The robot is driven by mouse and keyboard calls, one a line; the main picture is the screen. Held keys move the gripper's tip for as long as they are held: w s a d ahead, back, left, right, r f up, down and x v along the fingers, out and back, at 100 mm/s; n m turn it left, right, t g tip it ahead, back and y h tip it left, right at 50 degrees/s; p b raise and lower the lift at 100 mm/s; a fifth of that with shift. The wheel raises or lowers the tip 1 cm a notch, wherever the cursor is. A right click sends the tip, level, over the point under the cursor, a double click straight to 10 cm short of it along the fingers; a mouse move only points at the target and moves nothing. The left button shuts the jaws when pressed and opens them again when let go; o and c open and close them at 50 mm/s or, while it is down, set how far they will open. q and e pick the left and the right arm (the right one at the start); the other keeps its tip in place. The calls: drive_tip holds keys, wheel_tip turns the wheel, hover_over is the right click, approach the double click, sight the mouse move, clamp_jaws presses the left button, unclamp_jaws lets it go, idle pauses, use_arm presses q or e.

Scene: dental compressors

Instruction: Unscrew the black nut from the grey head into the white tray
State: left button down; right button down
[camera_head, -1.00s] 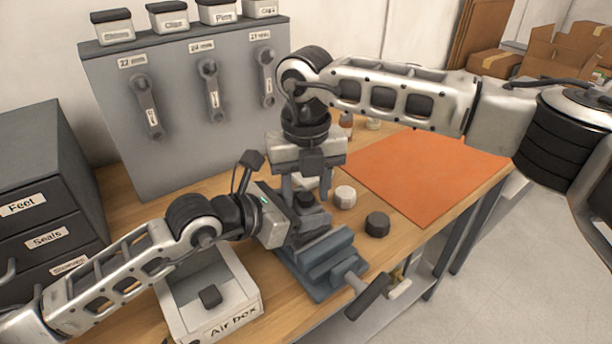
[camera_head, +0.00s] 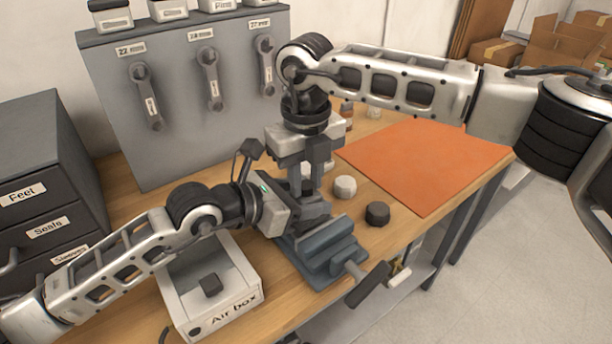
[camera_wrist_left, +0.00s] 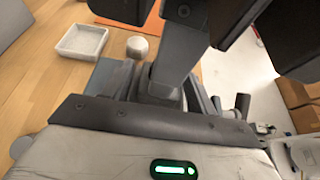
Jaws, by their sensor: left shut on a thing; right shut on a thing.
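My right gripper (camera_head: 313,188) points straight down over the blue vise (camera_head: 322,254). It is shut on the black nut, which its fingers hide. My left gripper (camera_head: 308,212) reaches in from the left, just below the right one, and is shut on the grey head above the vise. The head is mostly covered by the fingers, so I cannot tell how far the nut sits on it. In the left wrist view, dark gripper parts fill the top centre. The small white tray (camera_wrist_left: 82,41) stands on the table there, with its visible floor bare.
A white knob-like piece (camera_head: 345,187) and a black one (camera_head: 377,213) stand right of the vise. An orange mat (camera_head: 425,165) lies behind them. The vise handle (camera_head: 368,284) sticks out in front.

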use_arm(q)
drive_tip(key=shift+f, duration=0.1)
use_arm(e)
drive_tip(key=c, duration=1.2)
unclamp_jaws()
drive_tip(key=shift+o, duration=0.2)
wheel_tip(320, 180, up, 4)
drive_tip(key=shift+r, duration=0.25)
drive_tip(key=shift+c, duration=0.4)
wheel_tip(320, 180, up, 3)
drive_tip(key=m, duration=0.3)
drive_tip(key=shift+r, duration=0.1)
drive_tip(key=shift+m, duration=0.3)
drive_tip(key=shift+f, duration=3.85)
